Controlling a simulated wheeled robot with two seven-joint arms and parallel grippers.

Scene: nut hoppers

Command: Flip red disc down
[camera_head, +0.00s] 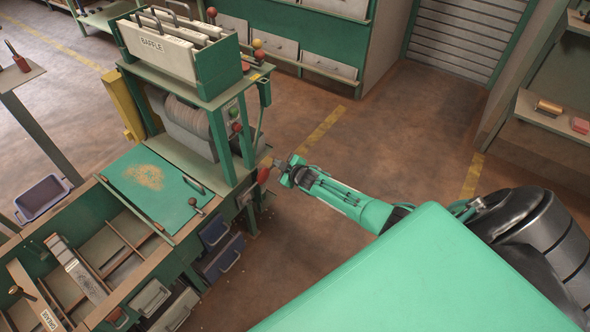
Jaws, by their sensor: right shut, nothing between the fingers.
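A small red piece (264,173), which looks like the red disc seen at a slant, sits at the right side of the green machine frame (222,150). My right gripper (279,164) reaches in from the right, with its tip just right of the red piece. The fingers are shut with nothing between them. I cannot tell whether the tip touches the red piece. My left gripper is not in view.
A green hopper labelled "BAFFLE" (152,44) tops the machine, with red and green knobs (237,127) on its post. A green tray (150,183) with crumbs lies on the bench at left. Blue bins (223,257) hang below. Floor (400,120) behind my right arm is clear.

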